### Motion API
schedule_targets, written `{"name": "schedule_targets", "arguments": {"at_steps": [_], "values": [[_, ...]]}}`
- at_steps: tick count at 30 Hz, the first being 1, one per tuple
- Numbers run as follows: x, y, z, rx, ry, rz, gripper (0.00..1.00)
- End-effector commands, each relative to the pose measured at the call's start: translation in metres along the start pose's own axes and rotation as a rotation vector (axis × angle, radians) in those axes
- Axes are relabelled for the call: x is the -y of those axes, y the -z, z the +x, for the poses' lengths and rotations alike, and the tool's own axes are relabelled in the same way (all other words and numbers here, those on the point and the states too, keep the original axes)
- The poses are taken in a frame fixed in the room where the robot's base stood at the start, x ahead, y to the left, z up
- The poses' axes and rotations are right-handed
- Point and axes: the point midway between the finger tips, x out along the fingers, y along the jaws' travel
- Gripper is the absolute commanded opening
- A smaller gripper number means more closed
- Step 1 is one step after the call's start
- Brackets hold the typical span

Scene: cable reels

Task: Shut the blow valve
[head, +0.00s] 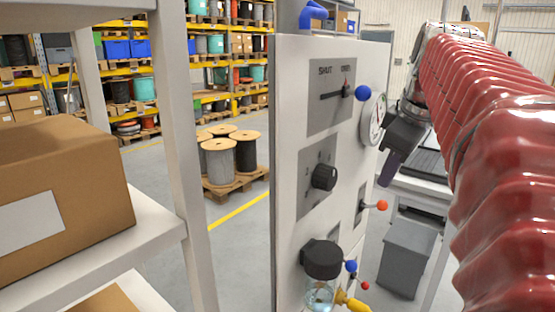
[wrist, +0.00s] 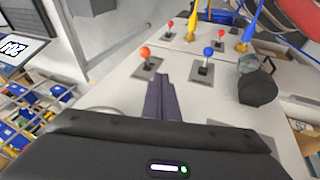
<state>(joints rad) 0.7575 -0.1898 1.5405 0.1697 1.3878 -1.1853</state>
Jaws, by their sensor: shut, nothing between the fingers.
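A grey plate (head: 332,98) at the top of the upright panel is marked SHUT at its left end, with a blurred word at its right end. Its lever with a blue ball (head: 363,92) is at the right end of the slot, away from SHUT. No label naming the blow valve is legible. My gripper (head: 386,178) is right of the panel, lower than the blue ball and apart from it. Its dark purple fingers (wrist: 160,98) are shut together and empty in the wrist view, pointing toward an orange-ball lever (wrist: 145,52) and a blue-ball lever (wrist: 208,52).
The panel (head: 288,130) also bears a round gauge (head: 373,118), a black knob (head: 323,177), a red-ball lever (head: 382,205) and a black-capped clear bowl (head: 322,258). A shelf with a cardboard box (head: 70,190) stands at left. A grey bin (head: 405,258) stands right.

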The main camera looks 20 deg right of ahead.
Motion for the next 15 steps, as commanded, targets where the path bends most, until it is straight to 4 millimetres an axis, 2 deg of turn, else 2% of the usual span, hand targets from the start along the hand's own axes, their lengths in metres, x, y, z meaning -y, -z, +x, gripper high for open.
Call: {"name": "schedule_targets", "arguments": {"at_steps": [13, 15], "values": [[0.000, -0.001, 0.070, 0.002, 0.002, 0.001, 0.00], [-0.008, -0.004, 0.078, 0.001, 0.000, 0.003, 0.00]]}}
